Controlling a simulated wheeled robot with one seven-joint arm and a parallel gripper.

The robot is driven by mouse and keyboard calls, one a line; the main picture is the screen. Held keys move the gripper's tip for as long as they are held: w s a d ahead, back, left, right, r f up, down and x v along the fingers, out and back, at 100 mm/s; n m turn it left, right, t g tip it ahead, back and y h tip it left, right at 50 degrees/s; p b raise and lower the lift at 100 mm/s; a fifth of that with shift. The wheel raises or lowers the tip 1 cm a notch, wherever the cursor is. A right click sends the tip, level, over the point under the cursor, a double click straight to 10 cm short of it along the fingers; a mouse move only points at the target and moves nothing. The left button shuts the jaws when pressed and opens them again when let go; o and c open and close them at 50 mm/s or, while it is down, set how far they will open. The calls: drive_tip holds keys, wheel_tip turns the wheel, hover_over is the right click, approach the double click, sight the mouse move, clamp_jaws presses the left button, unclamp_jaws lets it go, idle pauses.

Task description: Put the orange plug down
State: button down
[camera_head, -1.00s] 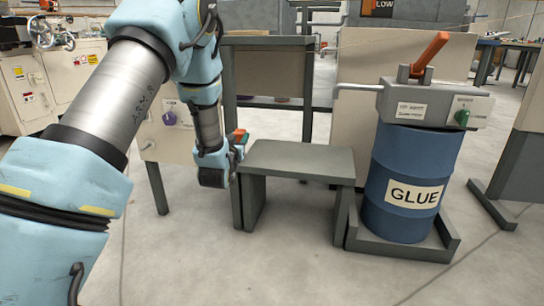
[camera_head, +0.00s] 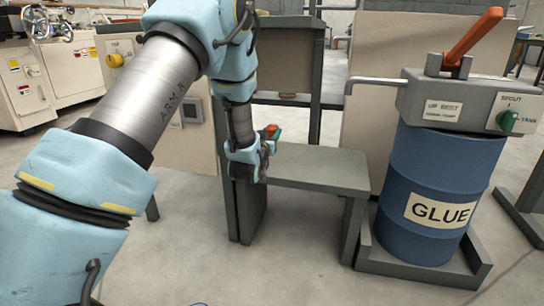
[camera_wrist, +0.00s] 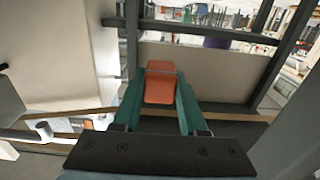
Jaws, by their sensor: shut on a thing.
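The orange plug (camera_wrist: 160,83) is between the two green fingers of my gripper (camera_wrist: 161,92) in the wrist view. My gripper is shut on it. In the head view a small bit of the orange plug (camera_head: 272,129) shows at the tip of my gripper (camera_head: 266,142). My gripper is held at the left end of the grey bench (camera_head: 318,168), near its top. I cannot tell whether the plug touches any surface.
A blue glue drum (camera_head: 428,175) stands in a grey tray (camera_head: 425,266) on the right, with an orange lever (camera_head: 474,39) above it. A beige panel (camera_head: 192,128) stands behind my arm. The bench top looks bare, and the floor in front is open.

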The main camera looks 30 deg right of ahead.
sight(271, 161)
wheel_tip(271, 161, down, 7)
drive_tip(key=b, duration=0.3)
drive_tip(key=shift+f, duration=0.15)
drive_tip(key=shift+f+b, duration=0.5)
drive_tip(key=shift+c, duration=2.2)
unclamp_jaws()
drive_tip(key=shift+f, duration=0.15)
